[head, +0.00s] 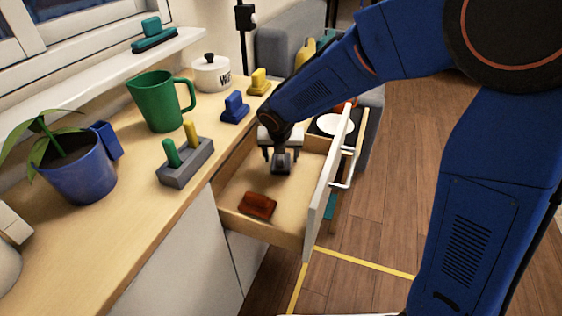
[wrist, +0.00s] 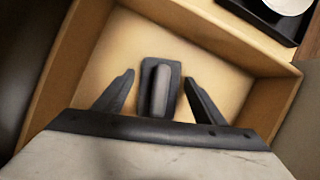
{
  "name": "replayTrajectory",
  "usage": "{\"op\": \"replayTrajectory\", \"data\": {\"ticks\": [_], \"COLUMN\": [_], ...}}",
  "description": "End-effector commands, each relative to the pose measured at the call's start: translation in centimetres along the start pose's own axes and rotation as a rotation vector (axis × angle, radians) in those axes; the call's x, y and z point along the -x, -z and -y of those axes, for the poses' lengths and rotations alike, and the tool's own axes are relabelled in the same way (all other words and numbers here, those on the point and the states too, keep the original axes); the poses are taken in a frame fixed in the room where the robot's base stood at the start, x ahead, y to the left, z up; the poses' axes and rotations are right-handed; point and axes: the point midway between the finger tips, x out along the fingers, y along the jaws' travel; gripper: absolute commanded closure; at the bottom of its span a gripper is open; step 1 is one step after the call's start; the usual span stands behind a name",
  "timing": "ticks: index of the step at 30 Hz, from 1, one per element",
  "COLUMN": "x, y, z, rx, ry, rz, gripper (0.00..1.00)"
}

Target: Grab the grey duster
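The grey duster (wrist: 160,85) lies on the floor of the open drawer, a dark grey block with a raised rounded handle. In the head view the duster (head: 281,165) shows just below my gripper (head: 281,150), inside the drawer. In the wrist view my gripper (wrist: 158,95) is open, with one finger on each side of the duster's handle and a gap on both sides. I cannot tell exactly how high the fingertips are above the drawer floor.
The drawer (head: 245,185) has walls close around my gripper, and its white front (head: 326,185) stands to the right. A reddish-brown block (head: 257,205) lies nearer in the drawer. The counter (head: 130,215) on the left holds a green mug (head: 158,103), a plant pot (head: 80,178) and several dusters.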

Motion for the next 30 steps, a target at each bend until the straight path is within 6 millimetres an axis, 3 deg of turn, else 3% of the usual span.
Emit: {"op": "replayTrajectory", "data": {"ticks": [1, 4, 13, 18, 30], "x": [0.0, 0.0, 0.1, 1.4, 3.9], "y": [0.0, 0.0, -0.1, -0.6, 6.0], "z": [0.0, 0.0, 0.0, 0.0, 0.0], "rx": [0.000, 0.000, 0.000, -0.001, 0.002], "ry": [0.000, 0.000, 0.000, 0.000, 0.000], "rz": [0.000, 0.000, 0.001, 0.002, 0.000], "gripper": [0.50, 0.73, 0.74, 0.74, 0.74]}}
